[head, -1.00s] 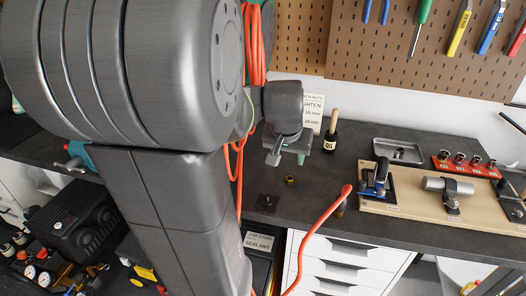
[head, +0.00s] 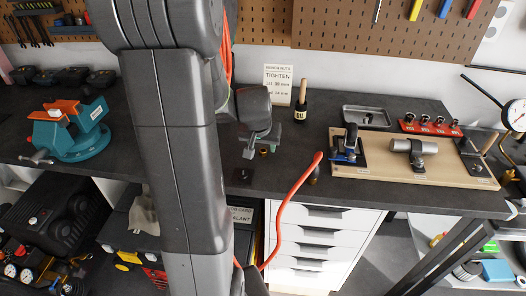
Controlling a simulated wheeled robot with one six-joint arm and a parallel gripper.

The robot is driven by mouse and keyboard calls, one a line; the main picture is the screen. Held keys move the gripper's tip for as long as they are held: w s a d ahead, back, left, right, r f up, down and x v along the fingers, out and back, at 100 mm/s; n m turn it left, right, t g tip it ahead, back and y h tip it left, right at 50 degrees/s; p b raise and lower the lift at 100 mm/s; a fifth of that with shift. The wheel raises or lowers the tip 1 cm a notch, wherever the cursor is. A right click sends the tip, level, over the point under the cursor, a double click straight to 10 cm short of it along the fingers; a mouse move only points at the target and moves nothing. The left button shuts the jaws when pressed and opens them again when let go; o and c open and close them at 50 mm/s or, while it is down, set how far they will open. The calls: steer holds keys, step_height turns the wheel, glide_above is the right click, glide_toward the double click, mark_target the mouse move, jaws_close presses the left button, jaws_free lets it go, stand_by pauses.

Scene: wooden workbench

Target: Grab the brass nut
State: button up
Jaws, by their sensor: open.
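The brass nut (head: 263,152) is a small gold ring on the dark workbench top, just below my gripper in the head view. My gripper (head: 260,146) is open, with its fingers pointing down. One finger shows to the left of the nut and the other above and to the right. The nut is partly hidden behind the gripper. I cannot tell how much height is left between the fingertips and the nut.
A small dark plate with a stud (head: 243,175) lies in front of the nut.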

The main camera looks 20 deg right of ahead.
mark_target(263, 151)
steer(key=shift+x, duration=1.65)
jaws_close()
steer(key=shift+r, duration=0.1)
